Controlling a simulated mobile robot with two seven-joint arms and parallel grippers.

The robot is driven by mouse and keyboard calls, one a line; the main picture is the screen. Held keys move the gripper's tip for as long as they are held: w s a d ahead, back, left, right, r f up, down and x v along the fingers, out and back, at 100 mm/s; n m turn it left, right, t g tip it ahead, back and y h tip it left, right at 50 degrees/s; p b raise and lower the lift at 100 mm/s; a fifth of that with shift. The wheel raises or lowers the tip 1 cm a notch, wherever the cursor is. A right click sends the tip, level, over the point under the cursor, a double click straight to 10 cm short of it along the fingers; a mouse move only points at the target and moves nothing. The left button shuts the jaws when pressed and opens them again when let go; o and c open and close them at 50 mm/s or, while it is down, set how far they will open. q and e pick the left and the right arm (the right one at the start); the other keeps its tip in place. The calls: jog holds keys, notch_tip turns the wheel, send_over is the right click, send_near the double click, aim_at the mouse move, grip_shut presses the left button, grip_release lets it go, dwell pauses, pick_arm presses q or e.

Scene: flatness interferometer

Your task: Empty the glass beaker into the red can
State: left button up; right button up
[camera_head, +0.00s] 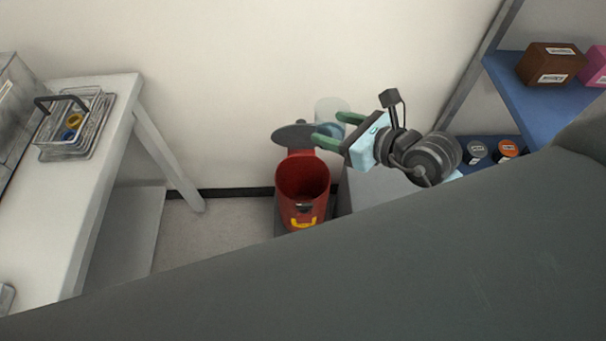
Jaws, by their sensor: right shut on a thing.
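The red can (303,178) stands against the back wall in the middle of the view, with its round dark lid (293,133) swung up and back so its mouth is open. The glass beaker (332,108) is clear and shows up and to the right of the can's mouth. My right gripper (335,128), with green fingers, is shut on the beaker and holds it in the air. The beaker looks close to upright. The fingers and gripper body cover its lower part, and its contents cannot be made out clearly. My left gripper is not in view.
A white table (110,110) at left bears a wire basket (76,125). A grey cabinet (375,188) stands right of the can.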

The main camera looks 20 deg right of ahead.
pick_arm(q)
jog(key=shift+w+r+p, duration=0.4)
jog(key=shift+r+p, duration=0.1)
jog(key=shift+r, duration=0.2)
pick_arm(e)
jog(key=a+f, duration=0.6)
jog(key=f, duration=0.6)
jog(key=a+f, duration=0.6)
jog(key=f, duration=0.7)
jog(key=shift+w+f, duration=0.15)
jog(key=shift+w, duration=0.15)
jog(key=shift+w, duration=0.1)
